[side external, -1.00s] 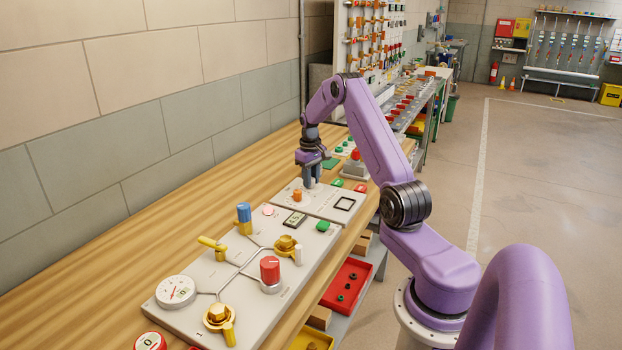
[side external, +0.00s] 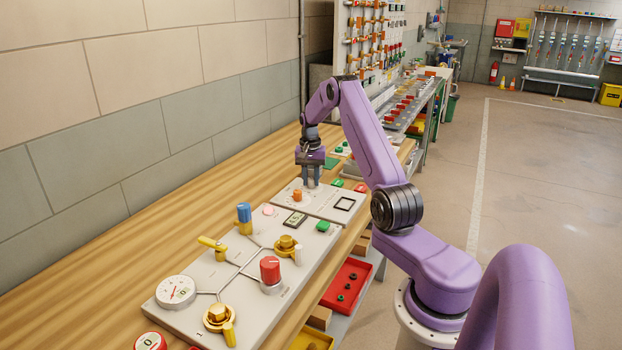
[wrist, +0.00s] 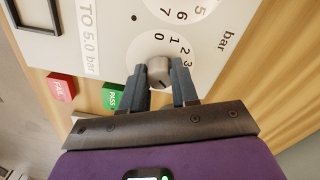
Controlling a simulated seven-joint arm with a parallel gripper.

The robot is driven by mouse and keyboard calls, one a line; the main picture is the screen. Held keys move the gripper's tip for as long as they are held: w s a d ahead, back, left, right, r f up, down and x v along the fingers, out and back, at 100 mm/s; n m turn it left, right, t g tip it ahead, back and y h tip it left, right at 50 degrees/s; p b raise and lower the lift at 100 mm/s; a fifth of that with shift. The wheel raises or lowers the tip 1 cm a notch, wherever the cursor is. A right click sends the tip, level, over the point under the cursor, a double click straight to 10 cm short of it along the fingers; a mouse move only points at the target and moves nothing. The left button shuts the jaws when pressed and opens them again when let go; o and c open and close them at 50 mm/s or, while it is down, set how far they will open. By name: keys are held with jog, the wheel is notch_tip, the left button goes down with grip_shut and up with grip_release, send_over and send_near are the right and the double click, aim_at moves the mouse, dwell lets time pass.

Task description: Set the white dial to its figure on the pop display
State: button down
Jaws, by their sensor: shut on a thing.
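My gripper (side external: 311,184) points down over the far panel in the side view. In the wrist view its fingers (wrist: 160,82) are shut on a small greyish-white knob, the white dial (wrist: 158,70), one finger on each side. In the side view the gripper hides most of the dial. A small display (side external: 296,219) sits on the near panel, its figure too small to read surely; I cannot tell if it is the pop display.
An orange knob (side external: 297,195) stands close beside the gripper. A black square frame (side external: 344,204) lies to its right. Green PASS (wrist: 112,96) and red FAIL (wrist: 61,87) blocks lie by the panel edge. The near panel carries valves and a red knob (side external: 270,270).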

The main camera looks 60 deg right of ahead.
aim_at(310, 178)
jog(key=shift+r+m, duration=0.1)
jog(key=shift+m, duration=0.4)
jog(key=c, duration=0.8)
grip_release()
jog(key=shift+c, duration=0.2)
notch_tip(310, 178, up, 17)
jog(key=shift+w+r, duration=0.15)
